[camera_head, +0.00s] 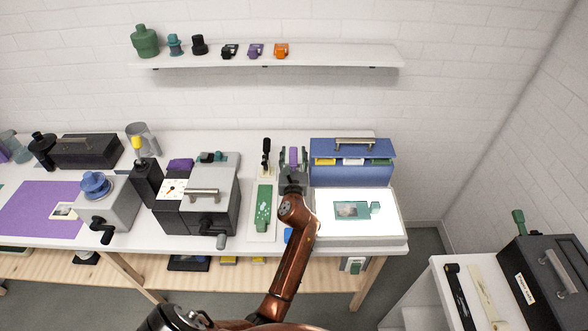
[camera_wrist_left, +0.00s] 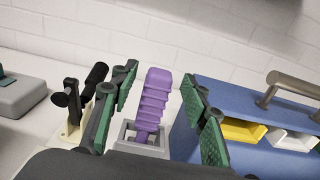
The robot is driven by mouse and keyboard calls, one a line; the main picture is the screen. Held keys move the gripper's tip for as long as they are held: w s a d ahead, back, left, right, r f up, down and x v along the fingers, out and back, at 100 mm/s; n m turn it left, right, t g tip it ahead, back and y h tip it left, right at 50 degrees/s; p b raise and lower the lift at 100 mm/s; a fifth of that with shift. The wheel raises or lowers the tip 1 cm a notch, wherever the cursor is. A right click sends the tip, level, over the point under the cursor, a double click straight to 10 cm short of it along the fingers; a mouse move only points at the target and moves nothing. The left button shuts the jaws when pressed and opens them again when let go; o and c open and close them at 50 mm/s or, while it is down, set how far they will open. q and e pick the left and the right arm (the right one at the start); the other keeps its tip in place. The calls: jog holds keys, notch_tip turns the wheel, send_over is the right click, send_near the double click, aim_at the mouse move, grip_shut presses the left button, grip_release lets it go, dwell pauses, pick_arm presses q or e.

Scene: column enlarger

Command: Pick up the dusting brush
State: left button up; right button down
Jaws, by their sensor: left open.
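The dusting brush appears as a purple ribbed handle (camera_wrist_left: 153,100) standing upright in a small grey holder (camera_wrist_left: 143,143) in the left wrist view. In the head view the purple handle (camera_head: 293,156) shows at the back of the table, left of the blue box. My left gripper (camera_head: 294,152) is open, with a green-padded finger on each side of the handle. In the left wrist view there is a visible gap between the handle and each finger of the gripper (camera_wrist_left: 158,76). The lower end of the brush is hidden in the holder. My right gripper is not in view.
A blue box (camera_head: 378,174) with yellow and white compartments stands close on the right. A lit panel (camera_head: 330,228) lies in front of it. A black-handled tool (camera_head: 266,150) on a cream base stands close on the left. A wall shelf (camera_head: 350,56) is above.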

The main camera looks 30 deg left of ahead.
pick_arm(q)
jog(key=shift+x, duration=0.9)
grip_shut()
